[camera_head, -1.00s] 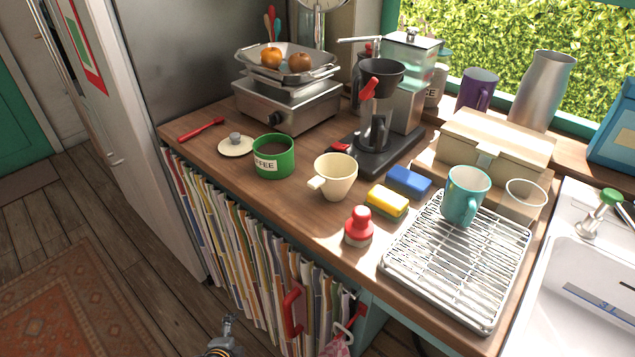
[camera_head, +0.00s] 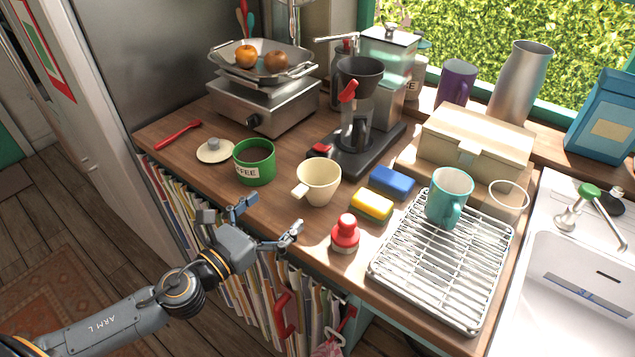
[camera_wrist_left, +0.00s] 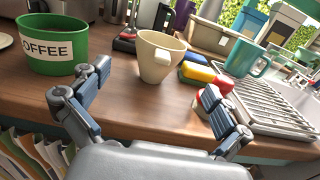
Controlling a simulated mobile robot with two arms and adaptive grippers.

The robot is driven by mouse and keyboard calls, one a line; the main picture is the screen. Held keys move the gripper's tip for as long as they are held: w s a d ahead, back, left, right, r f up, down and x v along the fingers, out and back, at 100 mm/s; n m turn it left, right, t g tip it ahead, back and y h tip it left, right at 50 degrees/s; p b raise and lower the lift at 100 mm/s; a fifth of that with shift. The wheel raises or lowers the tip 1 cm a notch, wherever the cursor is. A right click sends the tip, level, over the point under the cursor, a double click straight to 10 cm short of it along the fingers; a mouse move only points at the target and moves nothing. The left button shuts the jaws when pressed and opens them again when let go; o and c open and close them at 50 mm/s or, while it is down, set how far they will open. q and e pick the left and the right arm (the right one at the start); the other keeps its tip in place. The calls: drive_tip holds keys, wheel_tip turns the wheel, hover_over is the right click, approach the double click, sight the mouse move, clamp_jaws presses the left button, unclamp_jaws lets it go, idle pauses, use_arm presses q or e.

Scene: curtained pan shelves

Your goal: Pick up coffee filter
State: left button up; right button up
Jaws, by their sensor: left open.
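A dark funnel-shaped filter (camera_head: 361,72) with a red handle sits high in the black coffee maker (camera_head: 366,150) at the back of the counter. A cream tapered cup (camera_head: 318,182) with a handle stands upright near the front edge; it also shows in the left wrist view (camera_wrist_left: 159,58). My left gripper (camera_head: 268,219) is open and empty at the counter's front edge, short of the cream cup. In the left wrist view its fingers (camera_wrist_left: 154,84) spread with the cup beyond and between them. My right gripper is not in view.
A green coffee tin (camera_head: 254,163) stands left of the cup. Yellow (camera_head: 372,204) and blue (camera_head: 391,183) sponges and a red-topped item (camera_head: 345,234) lie right of it. A wire rack (camera_head: 440,270) holds a teal mug (camera_head: 449,196). A scale (camera_head: 263,105) stands at the back left.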

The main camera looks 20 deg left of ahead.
sight(305, 186)
use_arm(q)
drive_tip(key=p+x, duration=0.2)
drive_tip(key=x, duration=0.5)
drive_tip(key=shift+w+r+p, duration=0.1)
drive_tip(key=shift+w+p, duration=0.1)
drive_tip(key=shift+p, duration=0.15)
drive_tip(key=shift+w+d, duration=0.2)
drive_tip(key=shift+w, duration=0.15)
drive_tip(key=shift+w+d, duration=0.15)
drive_tip(key=shift+w, duration=0.15)
drive_tip(key=p+x, duration=0.1)
drive_tip(key=x, duration=0.2)
drive_tip(key=shift+w+d+p, duration=0.1)
drive_tip(key=shift+w+p, duration=0.1)
drive_tip(key=shift+p, duration=0.15)
drive_tip(key=shift+w+d+f, duration=0.25)
drive_tip(key=shift+w, duration=0.25)
drive_tip(key=c, duration=0.8)
